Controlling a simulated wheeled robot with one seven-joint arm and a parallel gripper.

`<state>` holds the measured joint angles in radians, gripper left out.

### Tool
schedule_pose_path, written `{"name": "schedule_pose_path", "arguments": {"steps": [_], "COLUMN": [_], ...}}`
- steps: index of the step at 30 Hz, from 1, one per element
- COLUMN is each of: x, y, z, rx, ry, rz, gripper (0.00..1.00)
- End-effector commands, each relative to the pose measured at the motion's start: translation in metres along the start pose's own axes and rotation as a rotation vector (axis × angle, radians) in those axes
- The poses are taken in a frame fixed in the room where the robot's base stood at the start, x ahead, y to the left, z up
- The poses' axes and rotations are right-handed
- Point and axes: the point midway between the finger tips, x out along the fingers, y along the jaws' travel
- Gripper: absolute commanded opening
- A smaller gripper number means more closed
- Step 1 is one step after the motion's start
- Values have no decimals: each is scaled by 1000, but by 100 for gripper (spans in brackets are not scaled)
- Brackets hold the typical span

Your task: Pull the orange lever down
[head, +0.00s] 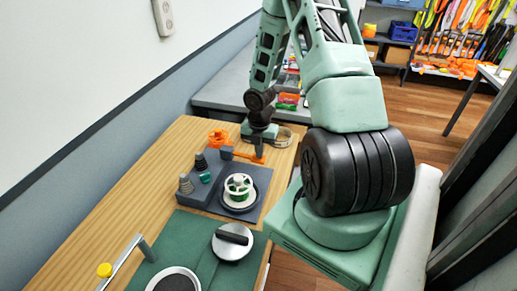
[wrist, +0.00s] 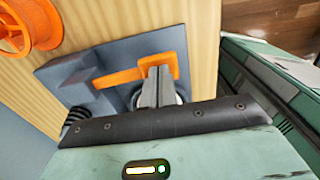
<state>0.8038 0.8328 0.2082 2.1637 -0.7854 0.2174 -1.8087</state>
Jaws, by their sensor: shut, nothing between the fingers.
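The orange lever (head: 249,157) is on a dark grey block-and-plate fixture (head: 207,192) on the wooden table. In the wrist view the lever (wrist: 118,76) runs as a bar to a wider, frame-like end on the right. My gripper (head: 260,154) is shut and empty, right at that wider end. In the wrist view the fingertips (wrist: 158,72) overlap the orange end. I cannot tell whether they touch it. The fingers hide part of the end and of a round pale part behind them.
A white-and-green reel (head: 238,185) and dark cones (head: 185,184) stand on the fixture near the lever. An orange spool (head: 218,137) is behind it. In front lies a green mat (head: 200,240) with a black-handled round part (head: 233,240). The wall is at left.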

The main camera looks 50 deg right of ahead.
Motion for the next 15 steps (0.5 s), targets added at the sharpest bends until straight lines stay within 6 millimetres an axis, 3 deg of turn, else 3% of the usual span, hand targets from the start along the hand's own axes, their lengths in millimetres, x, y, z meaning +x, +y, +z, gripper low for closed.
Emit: {"name": "schedule_pose_path", "arguments": {"steps": [15], "x": [38], "y": [-5], "z": [-1], "rx": [2], "ry": [2], "rz": [377], "gripper": [0]}}
